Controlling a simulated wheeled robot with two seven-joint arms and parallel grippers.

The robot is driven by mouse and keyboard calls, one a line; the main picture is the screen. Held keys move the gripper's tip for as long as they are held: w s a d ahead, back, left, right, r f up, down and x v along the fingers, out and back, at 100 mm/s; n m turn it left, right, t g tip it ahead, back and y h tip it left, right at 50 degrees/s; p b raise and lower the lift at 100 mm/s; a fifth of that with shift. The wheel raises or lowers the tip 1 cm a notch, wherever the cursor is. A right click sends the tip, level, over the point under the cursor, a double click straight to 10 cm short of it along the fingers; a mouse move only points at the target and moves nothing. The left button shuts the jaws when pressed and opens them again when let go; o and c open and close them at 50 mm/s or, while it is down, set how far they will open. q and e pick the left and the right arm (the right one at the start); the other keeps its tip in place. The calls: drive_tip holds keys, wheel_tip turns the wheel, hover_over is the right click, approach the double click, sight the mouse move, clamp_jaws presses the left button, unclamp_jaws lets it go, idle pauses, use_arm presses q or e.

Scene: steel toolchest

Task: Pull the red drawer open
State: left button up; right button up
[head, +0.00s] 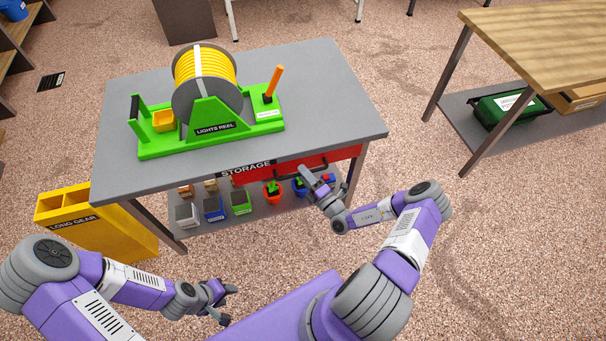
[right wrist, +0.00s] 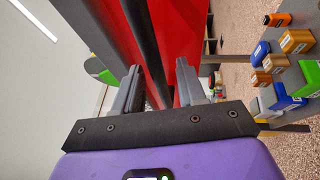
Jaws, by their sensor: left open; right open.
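The red drawer (head: 338,157) is a wide red front under the right half of the grey table's edge and looks closed. It also shows in the right wrist view (right wrist: 186,75). Its dark bar handle (head: 290,177) runs along the front. In the right wrist view the handle (right wrist: 143,40) passes between the two fingers of my right gripper (right wrist: 160,80), which is open around it and not clamped. In the head view my right gripper (head: 316,181) is at the handle's right part. My left gripper (head: 228,304) is open and empty, low in front of the table.
A green lights reel (head: 210,136) stands on the grey tabletop (head: 320,85). Several small bins and pots (head: 240,202) sit on the shelf below the drawer. A yellow bin (head: 100,235) stands at the left. A wooden bench (head: 545,40) is at the right. The floor before the table is clear.

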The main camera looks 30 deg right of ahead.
use_arm(q)
drive_tip(key=shift+f, duration=0.1)
use_arm(e)
drive_tip(key=shift+w+r, duration=0.1)
drive_tip(key=shift+w, duration=0.3)
clamp_jaws()
drive_tip(key=shift+s+a, duration=0.1)
drive_tip(key=shift+a, duration=0.05)
